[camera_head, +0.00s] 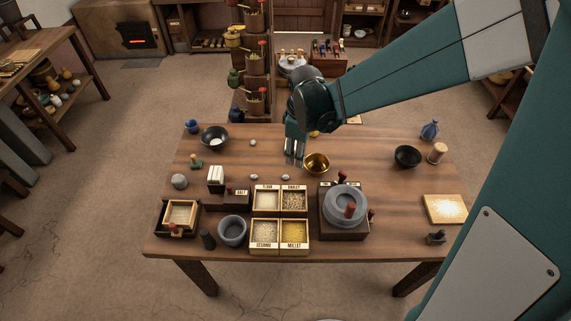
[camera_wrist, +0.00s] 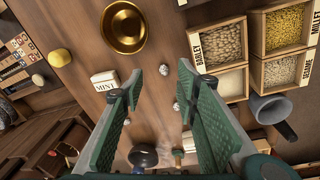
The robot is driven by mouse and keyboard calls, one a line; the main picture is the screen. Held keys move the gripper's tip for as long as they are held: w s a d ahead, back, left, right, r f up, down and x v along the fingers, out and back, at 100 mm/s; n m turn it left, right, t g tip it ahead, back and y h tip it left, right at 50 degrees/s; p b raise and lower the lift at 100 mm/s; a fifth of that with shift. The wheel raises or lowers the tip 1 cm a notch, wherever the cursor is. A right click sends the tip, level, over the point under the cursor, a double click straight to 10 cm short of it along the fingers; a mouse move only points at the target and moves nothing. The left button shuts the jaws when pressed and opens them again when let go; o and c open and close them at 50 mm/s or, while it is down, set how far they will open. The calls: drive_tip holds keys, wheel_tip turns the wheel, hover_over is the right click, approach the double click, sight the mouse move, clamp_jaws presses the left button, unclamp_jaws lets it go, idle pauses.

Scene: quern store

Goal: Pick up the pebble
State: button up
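Several small pale pebbles lie on the table. One pebble (camera_head: 285,177) is just behind the flour and barley boxes; in the wrist view this pebble (camera_wrist: 163,70) shows between my fingertips. A second pebble (camera_head: 253,177) lies to its left and shows lower in the wrist view (camera_wrist: 177,106). A third pebble (camera_head: 253,142) lies farther back, also in the wrist view (camera_wrist: 127,121), near the left finger. My gripper (camera_head: 293,163) points down over the table, left of the brass bowl. Its fingers (camera_wrist: 161,70) are apart with nothing held. Its height above the pebble is hard to tell.
The brass bowl (camera_head: 317,163) is close on the right. The barley box (camera_head: 293,200) and other grain boxes stand in front, beside a hand quern (camera_head: 345,205). A mint box (camera_wrist: 104,82) is near the left finger. Table space left of my gripper is fairly clear.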

sight(284, 176)
drive_tip(key=a+f+n, duration=0.1)
drive_tip(key=f, duration=0.1)
drive_tip(key=w+a+f+p, duration=0.1)
drive_tip(key=a+f, duration=0.1)
drive_tip(key=a+f+n+g, duration=0.1)
drive_tip(key=f, duration=0.1)
drive_tip(key=shift+w+a+n, duration=0.25)
drive_tip(key=shift+w+n, duration=0.05)
drive_tip(key=shift+f, duration=1.25)
drive_tip(key=shift+f, duration=0.15)
drive_tip(key=shift+w+a+f+b, duration=0.1)
drive_tip(key=shift+f+b, duration=0.3)
drive_tip(key=shift+f, duration=0.85)
drive_tip(key=shift+w+f+b, duration=0.1)
drive_tip(key=shift+f+b, duration=0.3)
drive_tip(key=shift+f, duration=0.85)
drive_tip(key=shift+s, duration=0.1)
drive_tip(key=shift+c, duration=0.2)
drive_tip(key=c, duration=0.8)
